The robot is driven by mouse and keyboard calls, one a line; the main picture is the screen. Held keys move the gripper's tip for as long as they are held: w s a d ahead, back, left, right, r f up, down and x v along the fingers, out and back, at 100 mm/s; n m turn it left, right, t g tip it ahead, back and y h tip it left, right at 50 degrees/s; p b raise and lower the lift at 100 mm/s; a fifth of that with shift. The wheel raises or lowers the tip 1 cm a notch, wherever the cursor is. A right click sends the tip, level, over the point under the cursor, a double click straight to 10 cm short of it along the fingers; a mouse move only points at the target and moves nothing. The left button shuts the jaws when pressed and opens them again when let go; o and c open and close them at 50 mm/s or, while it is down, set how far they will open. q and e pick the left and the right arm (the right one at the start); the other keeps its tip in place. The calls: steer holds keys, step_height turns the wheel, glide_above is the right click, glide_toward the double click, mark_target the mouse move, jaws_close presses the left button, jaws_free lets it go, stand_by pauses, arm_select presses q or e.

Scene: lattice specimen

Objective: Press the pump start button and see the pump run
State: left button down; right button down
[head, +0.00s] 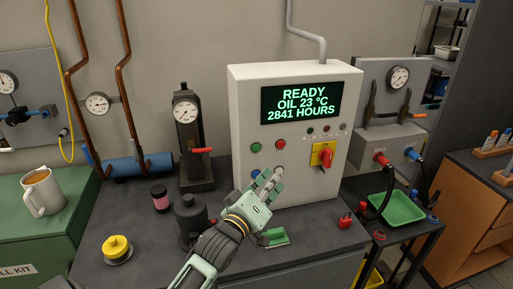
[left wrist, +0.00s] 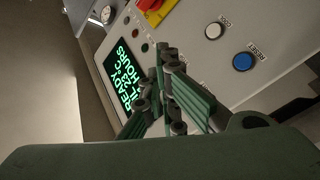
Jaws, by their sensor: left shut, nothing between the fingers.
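The white control box (head: 292,185) stands on the dark bench. Its screen (head: 297,103) reads READY, OIL 23 °C, 2841 HOURS; it also shows sideways in the left wrist view (left wrist: 126,75). A green button (head: 256,147) and a red button (head: 281,143) sit below the screen. A blue button (head: 254,172) is lower down; the wrist view shows a blue button labelled RESET (left wrist: 243,62). My left gripper (head: 271,177) is shut and empty, its tips in front of the lower panel. In the wrist view its fingers (left wrist: 166,60) hide part of the panel. Contact cannot be told.
A red switch on a yellow plate (head: 322,154) is right of the buttons. A gauge stand (head: 190,145), a pink-banded jar (head: 160,197) and a yellow-topped item (head: 117,248) are on the left. A green tray (head: 397,207) sits on the right cart.

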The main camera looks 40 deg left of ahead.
mark_target(256, 147)
arm_select(q)
steer(key=shift+r, duration=0.2)
steer(key=shift+w+a+b, duration=0.55)
steer(key=shift+w+a, duration=0.9)
steer(key=shift+a, duration=0.25)
steer(key=shift+w+a+b, duration=0.5)
steer(key=shift+w+a, duration=0.95)
steer(key=shift+a, duration=0.25)
steer(key=shift+w+a, duration=0.1)
steer(key=shift+a, duration=0.05)
steer(key=shift+w+a, duration=0.15)
